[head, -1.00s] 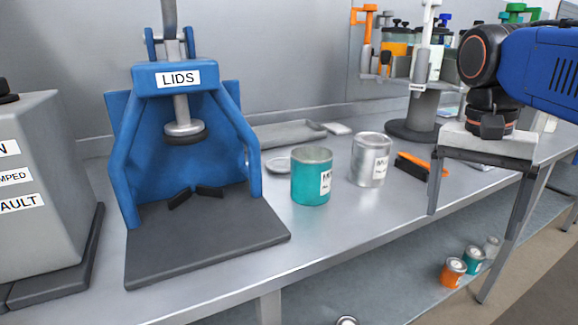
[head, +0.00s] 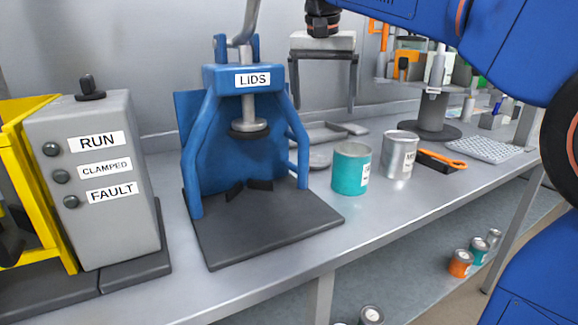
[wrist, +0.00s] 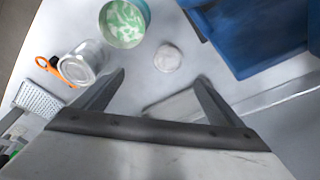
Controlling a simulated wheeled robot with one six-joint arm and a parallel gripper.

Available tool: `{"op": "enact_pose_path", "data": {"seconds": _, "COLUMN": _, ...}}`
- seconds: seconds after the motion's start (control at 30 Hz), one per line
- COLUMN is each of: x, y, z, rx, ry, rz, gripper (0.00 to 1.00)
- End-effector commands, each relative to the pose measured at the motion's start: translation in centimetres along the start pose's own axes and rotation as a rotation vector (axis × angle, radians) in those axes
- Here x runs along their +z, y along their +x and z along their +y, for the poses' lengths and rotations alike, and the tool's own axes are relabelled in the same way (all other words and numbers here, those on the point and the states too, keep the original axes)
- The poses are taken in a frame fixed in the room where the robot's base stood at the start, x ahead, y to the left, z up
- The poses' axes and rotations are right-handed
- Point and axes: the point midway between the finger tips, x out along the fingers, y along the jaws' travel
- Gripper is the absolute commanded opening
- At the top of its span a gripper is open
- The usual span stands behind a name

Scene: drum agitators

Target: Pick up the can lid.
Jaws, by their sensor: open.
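The can lid (head: 320,158) is a small pale disc lying flat on the bench, between the blue lid press and the teal can. In the wrist view the lid (wrist: 168,58) shows whole, just beyond the space between the fingertips. My gripper (head: 324,110) is open and empty, held above the bench near the back wall. In the wrist view its two fingers (wrist: 160,78) are spread wide, with nothing between them but bench and part of a tray.
A teal can (head: 351,169) with an open top and a silver can (head: 399,155) stand right of the lid. The blue press (head: 240,80) stands close on its left. A shallow tray (head: 318,134) lies behind. An orange-handled brush (head: 440,160) lies farther right.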

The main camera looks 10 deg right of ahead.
Motion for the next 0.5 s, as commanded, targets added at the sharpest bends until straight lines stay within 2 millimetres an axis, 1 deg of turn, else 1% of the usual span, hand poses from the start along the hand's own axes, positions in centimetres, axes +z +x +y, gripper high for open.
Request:
{"op": "enact_pose_path", "data": {"seconds": 0.07, "x": -0.4, "y": -0.1, "z": -0.6, "rx": -0.005, "ry": -0.007, "rz": 0.007, "gripper": 0.91}}
{"op": "enact_pose_path", "data": {"seconds": 0.17, "x": -0.5, "y": 0.8, "z": -0.8, "rx": -0.004, "ry": -0.009, "rz": 0.008, "gripper": 0.91}}
{"op": "enact_pose_path", "data": {"seconds": 0.5, "x": -0.5, "y": 6.7, "z": -0.8, "rx": -0.004, "ry": -0.008, "rz": 0.007, "gripper": 0.91}}
